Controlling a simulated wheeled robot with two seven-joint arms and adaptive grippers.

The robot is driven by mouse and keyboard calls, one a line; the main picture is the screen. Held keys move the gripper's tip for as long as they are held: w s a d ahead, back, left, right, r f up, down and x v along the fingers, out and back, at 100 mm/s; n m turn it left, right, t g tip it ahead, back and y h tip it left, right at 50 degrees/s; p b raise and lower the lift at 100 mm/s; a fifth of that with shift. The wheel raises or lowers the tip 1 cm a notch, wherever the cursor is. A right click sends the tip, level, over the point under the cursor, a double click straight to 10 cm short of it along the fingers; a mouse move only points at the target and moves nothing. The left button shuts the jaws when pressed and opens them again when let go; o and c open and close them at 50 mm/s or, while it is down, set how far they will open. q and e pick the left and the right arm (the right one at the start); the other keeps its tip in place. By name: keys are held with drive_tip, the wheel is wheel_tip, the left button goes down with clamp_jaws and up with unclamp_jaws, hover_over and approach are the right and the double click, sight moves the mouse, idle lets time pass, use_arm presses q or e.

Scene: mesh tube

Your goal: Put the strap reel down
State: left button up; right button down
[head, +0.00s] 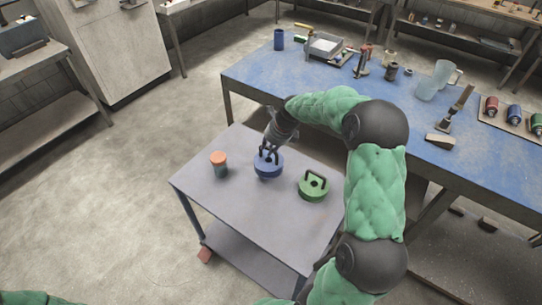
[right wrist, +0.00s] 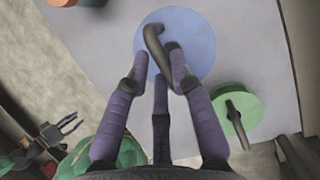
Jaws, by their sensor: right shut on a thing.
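The strap reel that my right gripper holds is a blue disc (head: 268,170) with a black handle, over the middle of the grey cart top. My right gripper (head: 268,153) points down and is shut on the handle. In the right wrist view the blue disc (right wrist: 196,38) shows beyond the purple fingers (right wrist: 162,70), with the handle between them. I cannot tell whether the disc touches the cart top. A dark gripper (right wrist: 74,124), seemingly my left, shows at lower left in the right wrist view with its fingers apart and empty.
The grey cart (head: 235,208) also bears a green reel (head: 313,191) with a black handle, right of the blue one, and an orange-topped jar (head: 219,165) to the left. The cart's front is clear. A blue workbench (head: 270,75) with a jug (head: 439,77) and tools stands behind.

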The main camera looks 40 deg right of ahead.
sight(271, 157)
drive_tip(key=f, duration=0.2)
drive_tip(key=w+d+f+b, duration=0.1)
drive_tip(key=d+f, duration=0.1)
drive_tip(key=f, duration=0.1)
drive_tip(key=shift+w+f+b, duration=0.2)
drive_tip(key=shift+f+b, duration=0.1)
drive_tip(key=shift+b, duration=0.1)
drive_tip(key=shift+r, duration=0.1)
drive_tip(key=c, duration=1.1)
unclamp_jaws()
drive_tip(key=shift+s+a, duration=0.1)
drive_tip(key=p+v, duration=0.3)
drive_tip(key=v, duration=0.8)
drive_tip(key=shift+s+r, duration=0.25)
drive_tip(key=shift+r, duration=0.1)
